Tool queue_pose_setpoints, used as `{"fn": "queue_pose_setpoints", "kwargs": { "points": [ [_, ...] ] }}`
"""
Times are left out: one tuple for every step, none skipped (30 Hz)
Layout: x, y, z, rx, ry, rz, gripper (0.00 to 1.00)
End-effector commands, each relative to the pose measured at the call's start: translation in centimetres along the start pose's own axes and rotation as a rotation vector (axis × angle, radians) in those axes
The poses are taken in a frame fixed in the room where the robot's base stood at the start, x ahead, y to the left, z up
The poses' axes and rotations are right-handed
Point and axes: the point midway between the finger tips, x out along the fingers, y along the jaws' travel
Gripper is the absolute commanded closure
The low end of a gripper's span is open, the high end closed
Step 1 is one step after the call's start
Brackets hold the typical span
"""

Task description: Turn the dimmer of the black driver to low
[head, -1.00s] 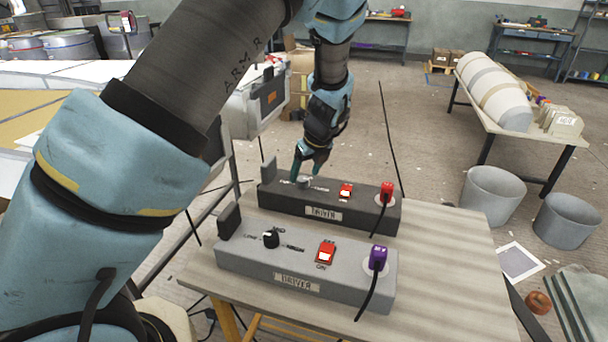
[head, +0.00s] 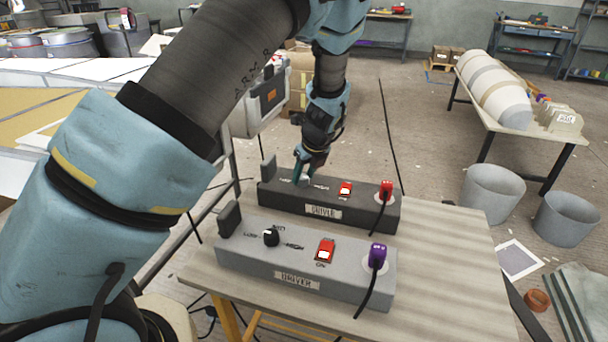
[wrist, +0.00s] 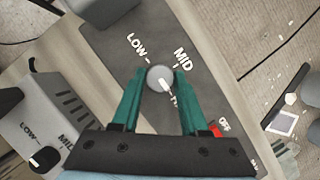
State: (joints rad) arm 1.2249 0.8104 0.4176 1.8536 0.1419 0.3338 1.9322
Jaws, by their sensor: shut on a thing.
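The black driver (head: 275,203) is a long dark box at the back of the small table, and its panel also shows in the wrist view (wrist: 205,85). Its dimmer is a round grey knob (wrist: 156,75) with a white pointer mark. In the wrist view the pointer aims to the lower right, toward a partly hidden label, away from LOW and MID. My gripper (wrist: 158,82) has its teal fingers on either side of the knob and is shut on it. In the head view my gripper (head: 303,174) largely covers the knob.
A grey driver (head: 240,262) with a black dimmer knob (head: 271,237) stands in front, close to the black driver. The black driver carries a red switch (head: 345,189) and a red plug (head: 386,188). The table (head: 450,260) is bare to the right.

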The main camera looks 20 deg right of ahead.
Motion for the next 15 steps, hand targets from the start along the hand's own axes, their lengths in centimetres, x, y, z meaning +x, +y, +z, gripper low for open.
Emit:
{"fn": "queue_pose_setpoints", "kwargs": {
  "points": [
    [-0.01, 0.01, 0.00, 0.000, 0.000, 0.000, 0.83],
    [-0.01, 0.00, 0.00, 0.000, 0.000, 0.000, 0.86],
    [-0.01, 0.01, -0.01, 0.000, 0.000, 0.000, 0.91],
    [-0.01, 0.01, -0.01, 0.000, 0.000, 0.000, 0.94],
    [-0.01, 0.01, -0.01, 0.000, 0.000, 0.000, 0.98],
    [-0.01, 0.01, -0.01, 0.000, 0.000, 0.000, 1.00],
    [-0.01, 0.01, -0.01, 0.000, 0.000, 0.000, 1.00],
    [-0.01, 0.01, -0.01, 0.000, 0.000, 0.000, 1.00],
    [-0.01, 0.01, -0.01, 0.000, 0.000, 0.000, 1.00],
    [-0.02, 0.00, -0.01, 0.000, 0.000, 0.000, 1.00],
    [-0.02, 0.00, -0.01, -0.001, 0.000, 0.000, 1.00],
    [-0.02, 0.00, 0.00, -0.002, 0.000, 0.001, 1.00],
    [-0.03, -0.01, 0.00, -0.004, 0.000, 0.002, 1.00],
    [-0.03, -0.01, 0.00, -0.007, 0.000, 0.003, 1.00],
    [-0.04, -0.02, 0.00, -0.013, 0.000, 0.006, 1.00]
  ]
}}
